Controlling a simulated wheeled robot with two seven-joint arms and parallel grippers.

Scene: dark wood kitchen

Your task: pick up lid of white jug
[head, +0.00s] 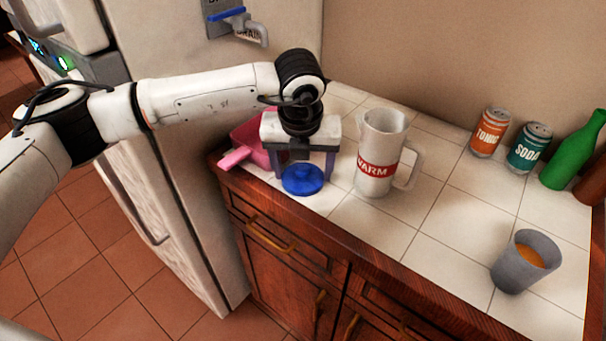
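The blue lid (303,181) with a round knob lies on the tiled counter near its front edge. The white jug (376,165) with a red band reading "WARM" stands upright just right of it, its top open. My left gripper (304,171) points down over the lid. Its two fingers are spread apart, one toward each side of the lid, with nothing held between them. I cannot tell whether the fingertips touch the lid or the counter. My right gripper is not in view.
A pink pan (251,141) sits behind and left of my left gripper. A tonic can (490,133), a soda can (530,147) and a green bottle (576,155) stand along the wall. A grey cup (513,272) stands front right. The counter between jug and cup is clear.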

